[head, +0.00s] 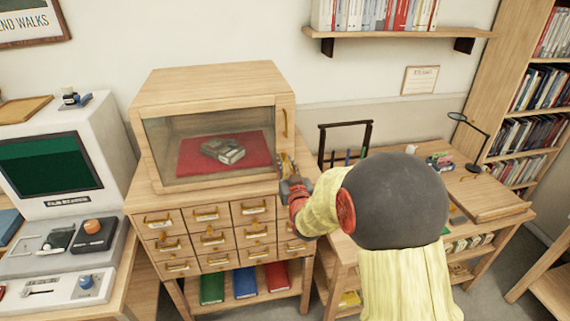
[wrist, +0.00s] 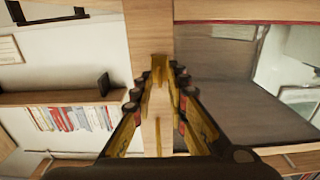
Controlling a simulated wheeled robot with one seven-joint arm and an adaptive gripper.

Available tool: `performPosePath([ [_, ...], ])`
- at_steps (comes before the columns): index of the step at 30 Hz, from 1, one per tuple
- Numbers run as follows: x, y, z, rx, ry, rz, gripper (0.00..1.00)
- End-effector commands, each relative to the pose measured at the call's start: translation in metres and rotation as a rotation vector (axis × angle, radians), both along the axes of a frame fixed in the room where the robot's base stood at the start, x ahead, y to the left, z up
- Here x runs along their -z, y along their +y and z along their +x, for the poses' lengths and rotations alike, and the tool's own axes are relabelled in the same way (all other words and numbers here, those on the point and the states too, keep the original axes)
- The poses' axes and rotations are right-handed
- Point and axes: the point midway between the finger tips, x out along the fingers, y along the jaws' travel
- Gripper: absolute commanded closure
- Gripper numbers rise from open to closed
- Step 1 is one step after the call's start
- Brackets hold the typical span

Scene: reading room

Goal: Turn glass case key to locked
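The glass case (head: 208,80) is a wooden cabinet with a glazed front door, which looks closed. A brass handle (head: 284,123) stands upright on the right side of its door frame. My gripper (head: 291,184) is at the lower right of the door frame, below the handle. In the wrist view, my gripper's fingertips (wrist: 160,72) are close together on either side of a small brass piece (wrist: 159,66), which looks like the key. I cannot tell whether they press on it. The key's turn angle is not readable. In the head view my gripper hides the key.
Below are small drawers with brass pulls (head: 206,214). A film reader (head: 52,155) stands left. A desk (head: 497,198) with a lamp (head: 470,127) stands right, behind my arm.

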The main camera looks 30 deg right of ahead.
Motion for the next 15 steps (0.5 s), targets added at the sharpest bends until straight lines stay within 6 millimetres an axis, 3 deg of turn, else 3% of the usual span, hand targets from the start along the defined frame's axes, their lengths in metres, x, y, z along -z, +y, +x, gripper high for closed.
performPosePath([
  [7,0.0001,0.0001,-0.0002,0.0,0.0,0.0,1.0],
  [15,0.0001,0.0001,-0.0002,0.0,0.0,0.0,1.0],
])
